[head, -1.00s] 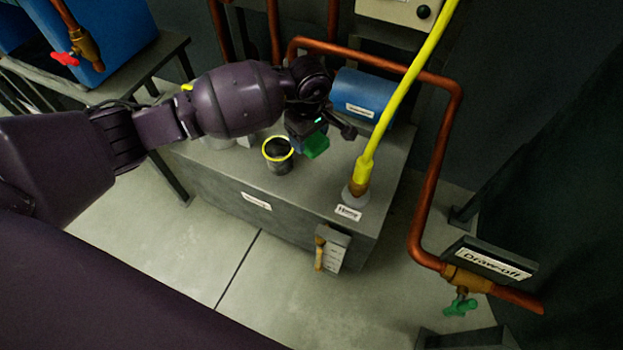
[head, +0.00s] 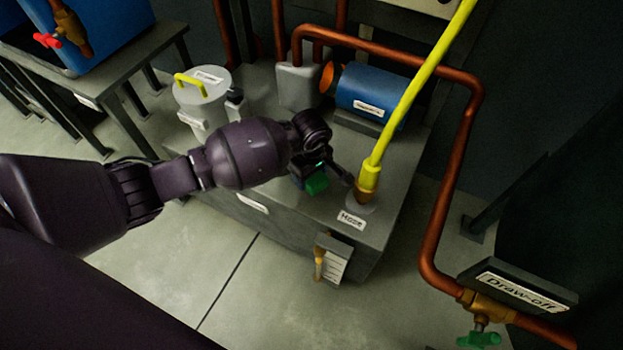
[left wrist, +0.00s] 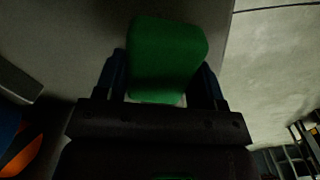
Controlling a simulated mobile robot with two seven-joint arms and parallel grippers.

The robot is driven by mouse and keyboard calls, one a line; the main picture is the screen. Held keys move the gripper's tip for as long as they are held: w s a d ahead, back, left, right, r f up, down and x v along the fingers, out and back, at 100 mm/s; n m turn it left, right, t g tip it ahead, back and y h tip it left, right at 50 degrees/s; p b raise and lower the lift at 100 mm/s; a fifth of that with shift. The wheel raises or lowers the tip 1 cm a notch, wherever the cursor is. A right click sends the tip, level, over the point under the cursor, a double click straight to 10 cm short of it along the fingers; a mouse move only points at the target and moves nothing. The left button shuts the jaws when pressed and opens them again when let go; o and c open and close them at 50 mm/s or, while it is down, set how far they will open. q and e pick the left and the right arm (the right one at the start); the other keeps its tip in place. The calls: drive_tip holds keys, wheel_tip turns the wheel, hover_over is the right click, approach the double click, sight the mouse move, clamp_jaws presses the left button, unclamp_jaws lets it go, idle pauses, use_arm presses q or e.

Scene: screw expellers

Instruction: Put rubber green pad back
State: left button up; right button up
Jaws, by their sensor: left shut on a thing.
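The green rubber pad (head: 317,184) is a small block held over the grey bench top, near its front edge and left of the yellow hose's foot. My left gripper (head: 308,179) is shut on it. In the left wrist view the green pad (left wrist: 167,58) sits between the two dark fingers of my left gripper (left wrist: 163,84) and sticks out past them. A light grey surface lies beyond the pad; I cannot tell whether the pad touches it. My right gripper is not in view.
The yellow hose (head: 403,108) rises from the bench (head: 392,216). A blue motor (head: 367,95) and a grey block (head: 297,86) stand behind my arm. A white canister (head: 204,97) with a yellow handle stands left. A copper pipe (head: 447,190) runs down at right.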

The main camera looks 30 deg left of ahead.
sight(310, 181)
use_arm(q)
wheel_tip(310, 181, down, 3)
drive_tip(key=shift+s+f+b, duration=0.1)
drive_tip(key=shift+s+b, duration=0.05)
drive_tip(key=shift+b, duration=0.25)
drive_tip(key=o, duration=0.9)
drive_tip(key=shift+c, duration=0.2)
